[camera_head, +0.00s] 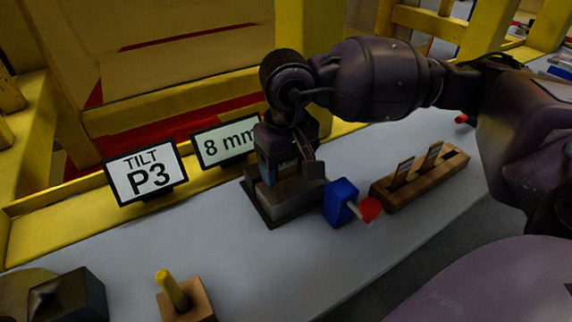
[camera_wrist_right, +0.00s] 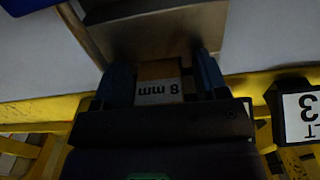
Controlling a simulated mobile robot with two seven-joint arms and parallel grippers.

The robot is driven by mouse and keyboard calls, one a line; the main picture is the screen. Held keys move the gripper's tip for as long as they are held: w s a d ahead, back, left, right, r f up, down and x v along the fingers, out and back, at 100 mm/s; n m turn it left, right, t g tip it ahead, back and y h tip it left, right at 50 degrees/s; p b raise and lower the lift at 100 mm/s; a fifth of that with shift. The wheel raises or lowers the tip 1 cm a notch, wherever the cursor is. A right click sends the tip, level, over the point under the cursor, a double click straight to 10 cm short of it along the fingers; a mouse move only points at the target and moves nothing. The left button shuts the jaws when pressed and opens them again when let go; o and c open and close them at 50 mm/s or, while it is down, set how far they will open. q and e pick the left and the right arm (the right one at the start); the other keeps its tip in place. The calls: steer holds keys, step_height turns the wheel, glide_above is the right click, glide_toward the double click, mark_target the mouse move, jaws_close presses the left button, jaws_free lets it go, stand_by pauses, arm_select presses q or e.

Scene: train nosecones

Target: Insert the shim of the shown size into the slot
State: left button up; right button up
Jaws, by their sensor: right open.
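The sign reading "8 mm" (camera_head: 225,143) stands at the back, partly hidden by my right arm. The shim (camera_wrist_right: 158,88), labelled "8 mm", stands at the metal block (camera_wrist_right: 155,30) in the right wrist view. Its far end meets the block, but I cannot tell how deep it sits in the slot. My right gripper (camera_wrist_right: 163,78) is open with its fingers on either side of the shim. In the head view, the right gripper (camera_head: 288,172) is just above the metal block (camera_head: 290,203). My left gripper is not in view.
A wooden rack (camera_head: 425,182) at the right holds two upright shims. A blue block with a red knob (camera_head: 341,203) stands close beside the metal block. A yellow peg (camera_head: 172,290) stands in front. The table between is clear.

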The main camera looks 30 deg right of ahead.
steer(key=shift+d+r, duration=0.1)
steer(key=shift+r, duration=0.45)
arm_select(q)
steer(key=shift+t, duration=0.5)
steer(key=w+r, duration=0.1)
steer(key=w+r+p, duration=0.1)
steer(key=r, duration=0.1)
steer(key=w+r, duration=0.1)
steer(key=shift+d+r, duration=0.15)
arm_select(e)
step_height(320, 180, up, 10)
steer(key=shift+f, duration=0.15)
